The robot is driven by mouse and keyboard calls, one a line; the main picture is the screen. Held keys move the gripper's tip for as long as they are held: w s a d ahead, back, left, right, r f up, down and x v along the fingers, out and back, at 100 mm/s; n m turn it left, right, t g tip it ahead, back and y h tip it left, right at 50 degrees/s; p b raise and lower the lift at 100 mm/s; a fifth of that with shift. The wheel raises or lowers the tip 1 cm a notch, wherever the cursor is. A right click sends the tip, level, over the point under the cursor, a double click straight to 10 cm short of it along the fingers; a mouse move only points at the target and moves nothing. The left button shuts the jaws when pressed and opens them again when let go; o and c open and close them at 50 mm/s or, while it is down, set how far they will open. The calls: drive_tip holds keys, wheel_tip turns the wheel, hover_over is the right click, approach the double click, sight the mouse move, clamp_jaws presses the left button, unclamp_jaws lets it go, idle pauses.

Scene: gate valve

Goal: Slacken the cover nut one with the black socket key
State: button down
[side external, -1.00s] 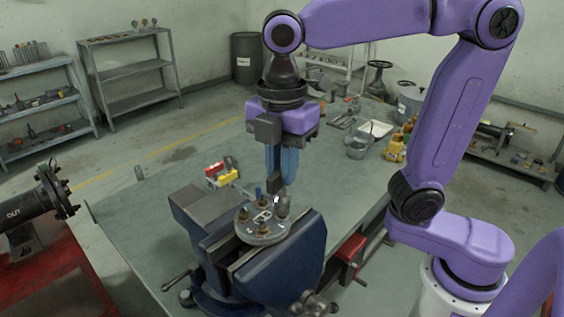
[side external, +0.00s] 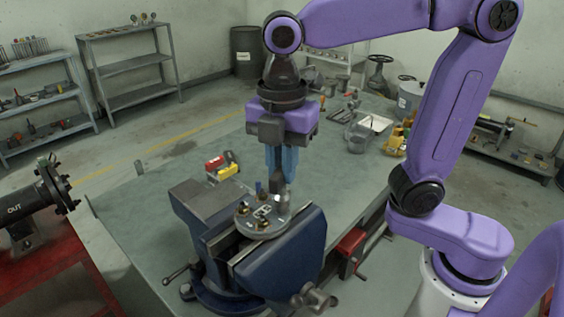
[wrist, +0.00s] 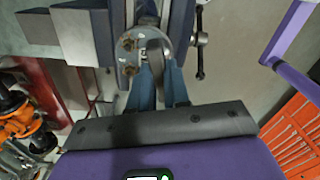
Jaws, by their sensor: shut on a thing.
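A round grey cover (side external: 250,226) with brass nuts is clamped in the blue vise (side external: 290,250). One brass nut (side external: 263,224) shows at the near side and another (side external: 242,209) at the left. They also show in the wrist view, one nut (wrist: 127,42) above the other (wrist: 130,70). My gripper (side external: 283,178) points down over the cover's right side, its blue fingers shut on a grey-dark piece, seemingly the socket key (side external: 281,195). The key's lower end is at the cover's right edge. The nut beneath it is hidden, so I cannot tell how it is seated.
A blue peg-like piece (side external: 259,187) stands at the cover's far side. Red and yellow boxes (side external: 221,168) lie on the green bench (side external: 150,230) behind the vise. Trays and brass-coloured parts (side external: 397,142) stand at the back right. The bench's left part is clear.

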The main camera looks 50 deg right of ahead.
drive_tip(key=shift+n, duration=1.2)
drive_tip(key=n, duration=0.3)
drive_tip(key=shift+n, duration=0.6)
drive_tip(key=n, duration=0.3)
drive_tip(key=shift+r, duration=0.1)
